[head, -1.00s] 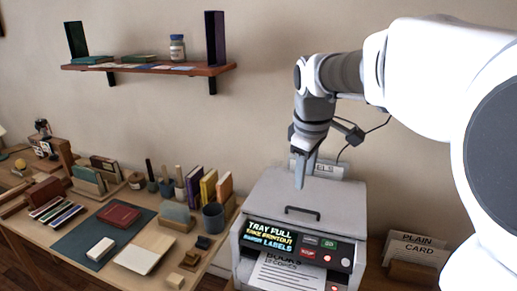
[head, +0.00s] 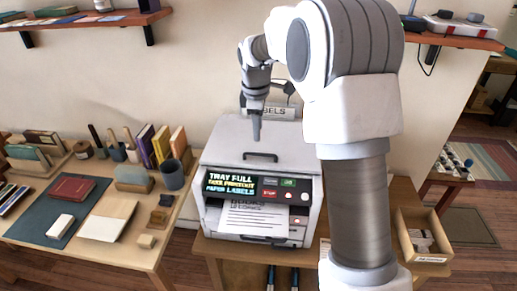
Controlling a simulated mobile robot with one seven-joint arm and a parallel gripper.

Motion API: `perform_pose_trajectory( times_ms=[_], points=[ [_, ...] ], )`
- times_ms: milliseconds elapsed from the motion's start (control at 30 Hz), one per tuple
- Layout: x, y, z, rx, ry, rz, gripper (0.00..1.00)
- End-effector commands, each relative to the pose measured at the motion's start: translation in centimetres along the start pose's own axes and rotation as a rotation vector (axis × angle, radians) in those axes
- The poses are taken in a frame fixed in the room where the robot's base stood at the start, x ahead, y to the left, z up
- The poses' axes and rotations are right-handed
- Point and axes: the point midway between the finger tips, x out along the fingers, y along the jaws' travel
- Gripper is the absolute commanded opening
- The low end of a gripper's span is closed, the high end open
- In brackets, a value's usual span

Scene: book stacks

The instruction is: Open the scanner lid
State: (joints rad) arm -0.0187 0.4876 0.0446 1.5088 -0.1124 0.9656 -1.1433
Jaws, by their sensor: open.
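The scanner (head: 210,185) is a light grey box on a small wooden stand. Its flat lid (head: 225,142) is down and has a dark bar handle (head: 261,156) near its front edge. The front panel (head: 250,184) has lit text reading "TRAY FULL" and several buttons. A printed sheet (head: 250,217) sticks out below the panel. My gripper (head: 256,138) points down above the lid, just behind the handle in the picture, and holds nothing that I can see. The gap between its fingers is hard to see from here, and I cannot tell its height over the lid.
A "LABELS" box (head: 275,112) stands behind the scanner. A desk (head: 120,258) with books, jars and a dark mat is at the left. A wooden box (head: 425,240) sits at the right. Shelves hang on the wall at both sides.

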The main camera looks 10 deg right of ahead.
Motion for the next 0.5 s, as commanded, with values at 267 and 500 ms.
perform_pose_trajectory(
  times_ms=[267, 500],
  points=[
    [6.0, -0.1, 0.0, 0.000, -0.001, -0.003, 0.45],
    [8.9, 0.0, 0.0, 0.001, 0.000, -0.001, 0.45]
  ],
)
